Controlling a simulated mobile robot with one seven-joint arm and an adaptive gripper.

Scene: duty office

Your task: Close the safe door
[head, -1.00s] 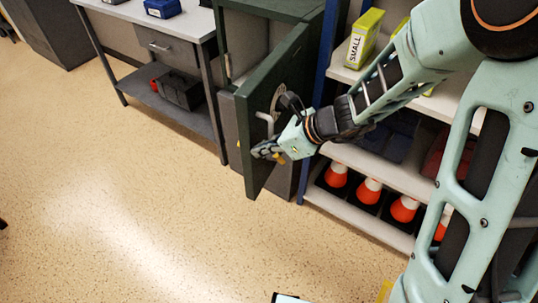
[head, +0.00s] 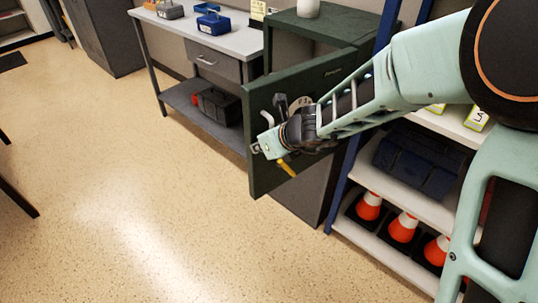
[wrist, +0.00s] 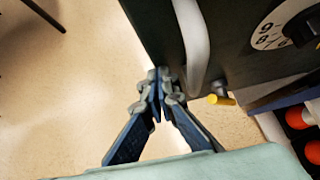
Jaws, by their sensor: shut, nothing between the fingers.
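The dark green safe door (head: 262,178) stands open from the green safe (head: 325,28), with its outer face toward me. In the wrist view the door (wrist: 150,25) shows a pale curved handle (wrist: 194,40) and a white numbered dial (wrist: 268,32). My gripper (head: 257,149) is beside the door's outer face, near the handle. In the wrist view my gripper (wrist: 160,84) has its fingertips together, just left of the handle's lower end, holding nothing. I cannot tell whether it touches the door. My forearm hides part of the door and its hinge side.
A shelf unit (head: 345,225) with orange-and-white cones (head: 403,228) stands right of the safe. A grey workbench (head: 225,38) with a blue tray (head: 213,22) stands at left, a black toolbox (head: 219,106) on its lower shelf. The floor (head: 130,190) at front left is clear.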

